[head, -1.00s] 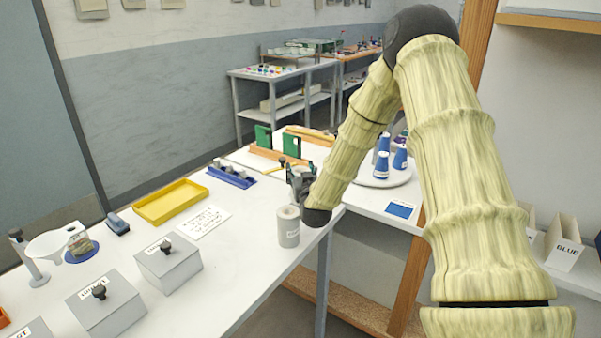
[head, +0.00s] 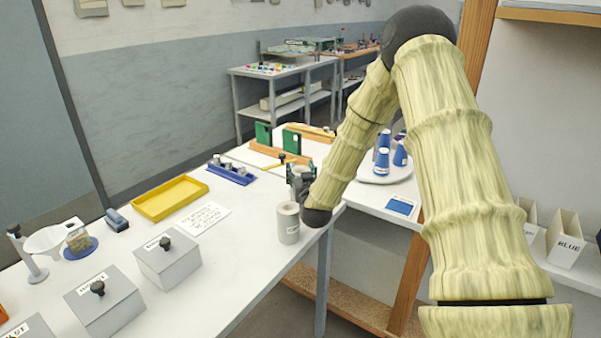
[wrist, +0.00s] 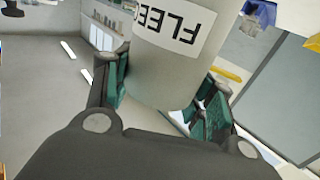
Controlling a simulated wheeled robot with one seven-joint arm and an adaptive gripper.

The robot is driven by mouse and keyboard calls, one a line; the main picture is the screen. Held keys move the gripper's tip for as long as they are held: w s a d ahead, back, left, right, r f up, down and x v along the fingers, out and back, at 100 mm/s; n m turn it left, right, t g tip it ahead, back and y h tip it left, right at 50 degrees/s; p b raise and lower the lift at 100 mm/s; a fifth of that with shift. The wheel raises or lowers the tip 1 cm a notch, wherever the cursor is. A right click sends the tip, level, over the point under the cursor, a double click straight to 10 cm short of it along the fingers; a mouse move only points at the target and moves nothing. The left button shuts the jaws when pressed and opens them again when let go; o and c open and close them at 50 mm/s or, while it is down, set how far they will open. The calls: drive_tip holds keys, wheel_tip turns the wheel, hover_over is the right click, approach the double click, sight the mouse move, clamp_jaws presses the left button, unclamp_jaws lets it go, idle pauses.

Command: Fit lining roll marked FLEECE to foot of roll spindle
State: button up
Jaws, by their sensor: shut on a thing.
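The lining roll marked FLEECE (wrist: 168,62) is a pale grey cylinder with a white label, its lettering upside down in the wrist view. My gripper (wrist: 163,82) is shut on it, with a teal-padded finger on each side near one end of the roll. In the head view my gripper (head: 299,180) is over the front right of the white table; the held roll is not clearly made out there. A pale cylinder (head: 288,226) with a tan centre shows just below and left of the gripper; I cannot read any mark on it. I cannot pick out the roll spindle with certainty.
Lidded grey boxes (head: 168,265), a yellow tray (head: 150,205), a white text card (head: 203,219) and a blue holder (head: 231,174) are on the table. Green uprights (head: 292,143) stand behind. Blue cones (head: 382,161) stand on a round plate at right.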

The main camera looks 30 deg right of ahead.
drive_tip(key=o, duration=1.5)
drive_tip(key=shift+f, duration=0.1)
drive_tip(key=shift+r+p, duration=1.35)
drive_tip(key=shift+r, duration=1.2)
